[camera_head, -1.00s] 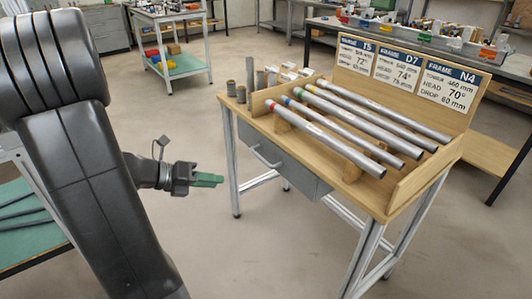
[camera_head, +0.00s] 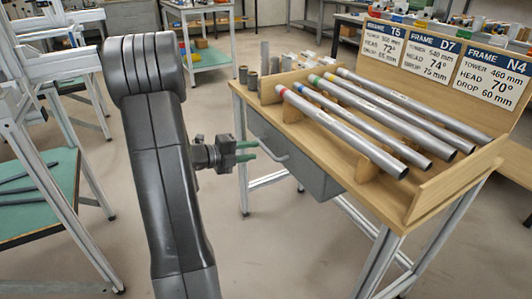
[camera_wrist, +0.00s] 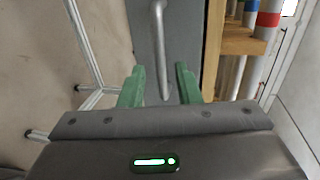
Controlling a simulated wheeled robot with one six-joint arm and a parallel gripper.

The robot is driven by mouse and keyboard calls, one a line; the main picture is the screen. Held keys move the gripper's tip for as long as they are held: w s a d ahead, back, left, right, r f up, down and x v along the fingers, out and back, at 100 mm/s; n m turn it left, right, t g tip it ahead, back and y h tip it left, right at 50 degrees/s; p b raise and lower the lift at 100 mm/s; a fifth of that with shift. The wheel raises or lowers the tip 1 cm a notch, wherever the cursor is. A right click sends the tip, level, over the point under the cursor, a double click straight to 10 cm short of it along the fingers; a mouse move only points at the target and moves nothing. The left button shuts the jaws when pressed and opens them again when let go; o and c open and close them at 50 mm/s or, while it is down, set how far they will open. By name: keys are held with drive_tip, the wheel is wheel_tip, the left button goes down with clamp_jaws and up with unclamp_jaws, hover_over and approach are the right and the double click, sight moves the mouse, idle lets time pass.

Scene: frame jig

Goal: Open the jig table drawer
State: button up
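The jig table drawer (camera_head: 292,158) is a grey box under the wooden table top (camera_head: 420,208), and it looks shut. Its handle (camera_head: 268,150) is a light metal bar on the front. My gripper (camera_head: 246,151) has green fingers, which are apart and empty, just left of the handle. In the wrist view the handle (camera_wrist: 158,45) runs up the picture, and its near end reaches between the open fingers (camera_wrist: 158,84). The drawer front (camera_wrist: 183,50) lies beyond it. I cannot tell whether a finger touches the handle.
Several metal tubes (camera_head: 375,122) with coloured bands lie on wooden rests on the table. Frame cards (camera_head: 436,53) stand behind them. Small cylinders (camera_head: 243,74) stand at the table's left corner. A green-topped bench (camera_head: 40,205) is at the left. Floor in front of the drawer is clear.

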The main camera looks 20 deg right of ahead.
sight(264, 149)
drive_tip(key=b+x, duration=0.1)
drive_tip(key=x, duration=0.5)
clamp_jaws()
